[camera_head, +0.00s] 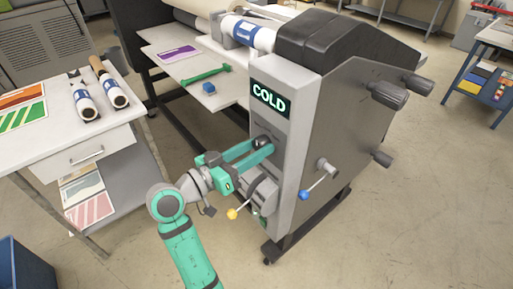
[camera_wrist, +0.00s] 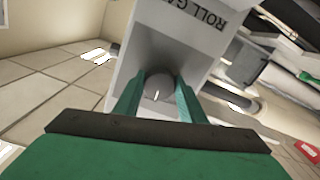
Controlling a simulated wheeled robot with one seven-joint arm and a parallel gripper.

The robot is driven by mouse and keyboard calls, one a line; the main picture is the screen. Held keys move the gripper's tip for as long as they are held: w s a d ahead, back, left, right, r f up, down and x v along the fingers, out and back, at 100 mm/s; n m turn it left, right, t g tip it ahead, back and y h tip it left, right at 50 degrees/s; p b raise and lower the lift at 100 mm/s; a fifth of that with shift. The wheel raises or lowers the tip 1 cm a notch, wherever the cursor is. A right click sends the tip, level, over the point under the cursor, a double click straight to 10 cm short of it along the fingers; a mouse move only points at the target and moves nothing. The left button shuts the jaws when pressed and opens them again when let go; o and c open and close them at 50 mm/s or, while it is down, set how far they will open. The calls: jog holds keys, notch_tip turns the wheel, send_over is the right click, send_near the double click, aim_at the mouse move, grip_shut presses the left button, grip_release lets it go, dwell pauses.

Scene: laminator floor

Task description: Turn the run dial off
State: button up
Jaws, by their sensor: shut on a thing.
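The laminator (camera_head: 330,130) stands at the centre right, with a lit "COLD" display on its narrow front panel. A dark round dial (camera_head: 261,141) sits on that panel below the display. My gripper (camera_head: 264,149) reaches the panel from the left and is shut on this dial. In the wrist view the two green fingers of my gripper (camera_wrist: 160,82) stand on either side of the grey dial (camera_wrist: 157,91), which has a small pale mark. A cut-off label "ROLL GA" shows on the panel above it. The dial's own label and setting cannot be read.
A yellow-tipped lever (camera_head: 233,214) is just below my gripper. A blue-tipped crank (camera_head: 305,194) is on the machine's side. A side table (camera_head: 95,145) with rolls stands left, and a blue bin (camera_head: 22,270) lower left.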

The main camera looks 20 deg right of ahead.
jog(key=shift+m, duration=0.4)
jog(key=o, duration=1)
jog(key=shift+o, duration=0.2)
jog(key=v, duration=1.1)
